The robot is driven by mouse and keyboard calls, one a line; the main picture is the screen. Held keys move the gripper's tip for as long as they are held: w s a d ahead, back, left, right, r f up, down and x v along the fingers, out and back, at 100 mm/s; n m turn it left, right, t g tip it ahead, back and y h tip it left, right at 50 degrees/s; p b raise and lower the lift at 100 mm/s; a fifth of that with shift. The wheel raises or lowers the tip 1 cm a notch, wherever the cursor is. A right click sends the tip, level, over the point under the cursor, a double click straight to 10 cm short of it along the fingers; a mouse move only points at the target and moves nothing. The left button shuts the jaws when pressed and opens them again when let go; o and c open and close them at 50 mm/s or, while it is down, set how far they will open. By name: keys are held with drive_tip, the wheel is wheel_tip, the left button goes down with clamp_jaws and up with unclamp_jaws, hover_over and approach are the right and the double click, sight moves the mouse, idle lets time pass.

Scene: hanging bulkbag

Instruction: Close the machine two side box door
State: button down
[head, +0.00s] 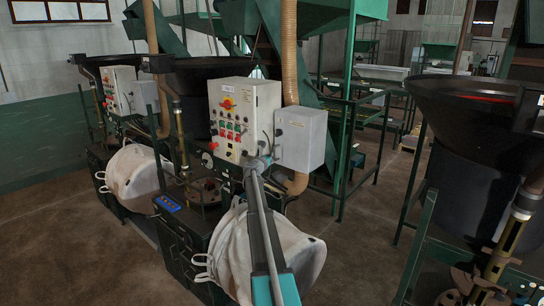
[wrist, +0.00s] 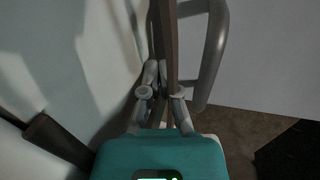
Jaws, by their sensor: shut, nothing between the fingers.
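The control box (head: 243,118) of the nearer machine has several coloured buttons on its front. Its pale grey side box (head: 302,138) is on the right; the head view does not make clear how far its door stands open. My gripper (head: 262,160) is at the lower left edge of the side box, close to the control box. In the wrist view my gripper (wrist: 161,98) is shut and empty, its fingertips at a dark upright edge (wrist: 168,45). A pale panel with a curved grey handle (wrist: 212,50) is just right of that edge. Contact cannot be told.
A white bulk bag (head: 275,250) hangs below my arm, and another bag (head: 135,175) hangs at the farther machine. A beige hose (head: 289,50) runs behind the side box. A large black hopper (head: 460,150) stands at the right. Brown floor (head: 365,235) between is clear.

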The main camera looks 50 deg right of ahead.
drive_tip(key=v, duration=1.2)
drive_tip(key=shift+s+r, duration=0.1)
drive_tip(key=s+a+r+n+t+y+p, duration=0.1)
drive_tip(key=s+a+t, duration=0.3)
drive_tip(key=s+a, duration=0.4)
drive_tip(key=shift+s+a+r+n+y+p, duration=0.3)
drive_tip(key=shift+s+a+n+y+p, duration=0.15)
drive_tip(key=shift+n, duration=0.45)
drive_tip(key=shift+d, duration=0.15)
